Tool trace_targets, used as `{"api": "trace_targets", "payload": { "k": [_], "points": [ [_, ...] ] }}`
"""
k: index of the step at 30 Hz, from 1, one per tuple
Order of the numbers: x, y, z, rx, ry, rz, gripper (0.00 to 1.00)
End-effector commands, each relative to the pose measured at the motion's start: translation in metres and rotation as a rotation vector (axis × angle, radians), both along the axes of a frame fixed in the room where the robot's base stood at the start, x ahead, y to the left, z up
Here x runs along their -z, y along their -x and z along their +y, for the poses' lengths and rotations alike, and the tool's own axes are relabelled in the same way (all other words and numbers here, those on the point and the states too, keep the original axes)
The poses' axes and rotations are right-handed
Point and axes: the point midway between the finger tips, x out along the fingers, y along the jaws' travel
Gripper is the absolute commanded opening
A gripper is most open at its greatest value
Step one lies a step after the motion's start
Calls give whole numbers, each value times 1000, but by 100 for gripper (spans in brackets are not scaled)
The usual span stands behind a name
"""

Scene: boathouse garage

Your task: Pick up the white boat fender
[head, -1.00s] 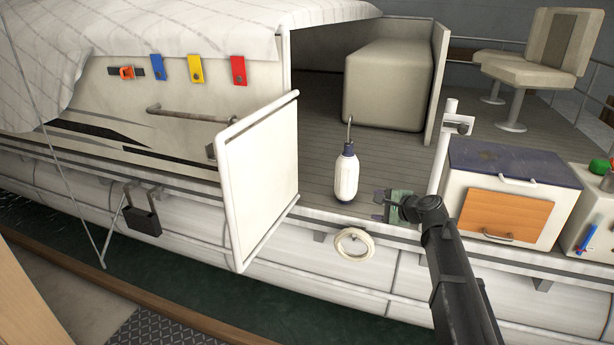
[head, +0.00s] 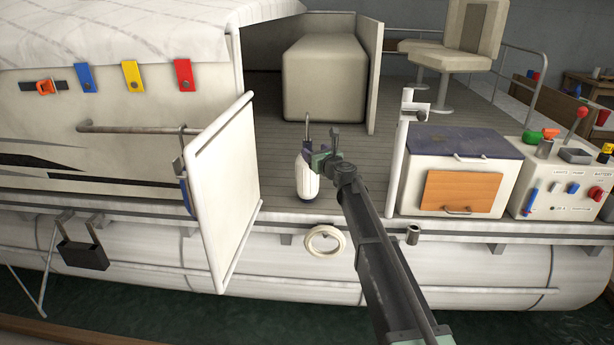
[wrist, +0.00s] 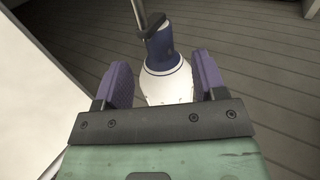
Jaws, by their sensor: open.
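The white boat fender (head: 307,178) stands upright on the boat's grey deck, just inside the open gate. It has a dark blue top with a thin rope or rod rising from it. My gripper (head: 318,150) is at the fender's upper part in the head view and covers some of it. In the wrist view, the fender (wrist: 168,80) shows between and just beyond the two purple finger pads of my gripper (wrist: 165,85). The jaws are open, with a finger on each side of the fender. Whether a pad touches it I cannot tell. The fender's lower part is hidden in the wrist view.
The white gate panel (head: 222,195) stands open left of the fender. A white box with an orange door (head: 460,190) and a control console (head: 560,185) are at the right. A beige bench (head: 325,80) is behind. A white ring (head: 325,241) hangs on the hull edge.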

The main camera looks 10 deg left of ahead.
Motion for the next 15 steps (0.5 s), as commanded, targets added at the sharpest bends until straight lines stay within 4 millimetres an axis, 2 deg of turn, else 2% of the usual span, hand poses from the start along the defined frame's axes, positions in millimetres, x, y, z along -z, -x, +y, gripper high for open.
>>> {"api": "trace_targets", "payload": {
  "k": [1, 7, 15],
  "points": [
    [0, -8, 4, 0, 0, 0, 64],
    [0, -14, 9, 0, 1, -1, 64],
    [1, -51, 34, -1, 2, -1, 64]
  ]
}}
